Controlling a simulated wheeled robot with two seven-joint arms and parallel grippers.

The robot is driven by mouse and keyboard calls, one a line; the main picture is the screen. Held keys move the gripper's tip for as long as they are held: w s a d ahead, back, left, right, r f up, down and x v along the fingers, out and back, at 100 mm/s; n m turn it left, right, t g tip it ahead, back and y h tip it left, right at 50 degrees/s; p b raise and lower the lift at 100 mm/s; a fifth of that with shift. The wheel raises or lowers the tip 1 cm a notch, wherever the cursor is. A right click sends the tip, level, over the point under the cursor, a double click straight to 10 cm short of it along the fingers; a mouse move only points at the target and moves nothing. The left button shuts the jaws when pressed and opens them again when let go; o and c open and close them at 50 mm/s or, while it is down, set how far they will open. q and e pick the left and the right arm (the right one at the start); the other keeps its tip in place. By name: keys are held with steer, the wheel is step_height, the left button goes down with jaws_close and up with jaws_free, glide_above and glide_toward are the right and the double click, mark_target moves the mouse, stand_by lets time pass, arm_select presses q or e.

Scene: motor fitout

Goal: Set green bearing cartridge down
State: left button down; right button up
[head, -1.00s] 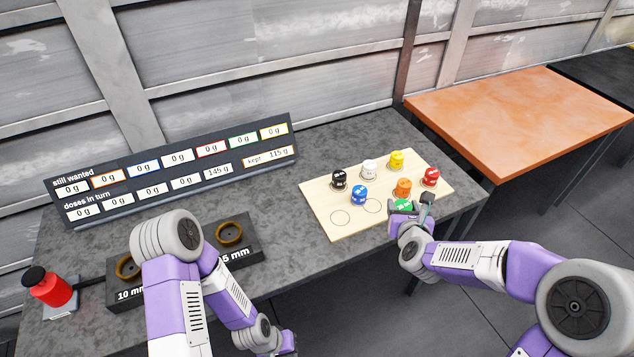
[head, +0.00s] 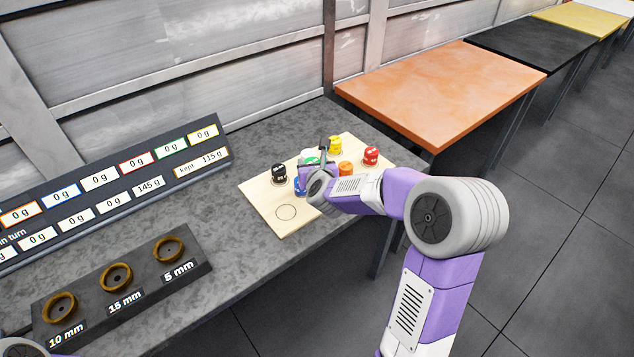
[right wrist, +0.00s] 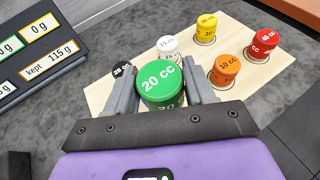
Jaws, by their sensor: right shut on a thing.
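My right gripper (head: 313,163) is shut on the green bearing cartridge (right wrist: 162,86), labelled 20 cc, with one finger on each side. The green cartridge also shows in the head view (head: 311,160). The gripper holds it over the pale wooden board (head: 262,197); the gap beneath it cannot be told. A black cartridge (head: 279,172), a white one (head: 307,153), a yellow one (head: 335,144), an orange one (head: 346,168) and a red one (head: 371,155) stand on the board. A blue one (head: 297,186) is mostly hidden behind my gripper. My left gripper is out of view.
An empty drawn circle (head: 286,212) shows on the board's near left part. A dark block (head: 95,303) with three ringed holes stands at front left. A display panel (head: 105,195) stands behind it. An orange-topped table (head: 440,90) is at the right.

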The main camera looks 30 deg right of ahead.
steer(key=shift+m+g+h, duration=0.3)
steer(key=shift+m+h, duration=0.3)
steer(key=d+f+b, duration=0.2)
steer(key=d+f, duration=0.1)
steer(key=s+d+f, duration=0.1)
steer(key=d+f, duration=0.1)
steer(key=shift+d+f+b, duration=0.1)
steer(key=shift+d+b, duration=0.15)
steer(key=shift+b, duration=0.15)
steer(key=shift+f+b, duration=0.6)
steer(key=shift+f, duration=1.7)
steer(key=shift+r, duration=0.1)
steer(key=o, duration=1.4)
steer(key=shift+f, duration=0.2)
